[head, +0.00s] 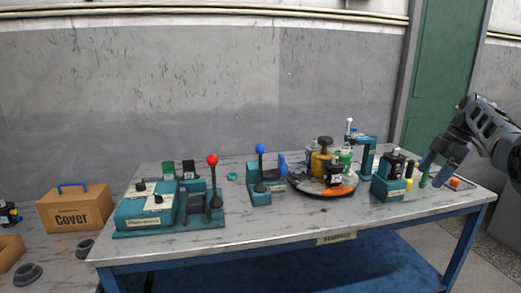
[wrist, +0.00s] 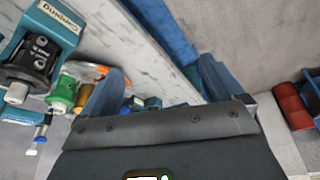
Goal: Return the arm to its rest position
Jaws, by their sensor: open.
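My gripper (head: 437,168) is at the right end of the workbench in the head view, raised a little over its right part. In the wrist view my gripper (wrist: 163,85) shows two blue fingers spread apart, with nothing between them but the table and floor beyond. My grey arm reaches in from the right edge of the head view. No object is held.
The workbench (head: 290,228) carries a teal unit with a red-knobbed lever (head: 213,180), a blue-knobbed lever (head: 261,168), a round turntable with parts (head: 325,188) and a teal block (head: 388,190) near my gripper. A Cover box (head: 75,210) stands left. Floor is free at right.

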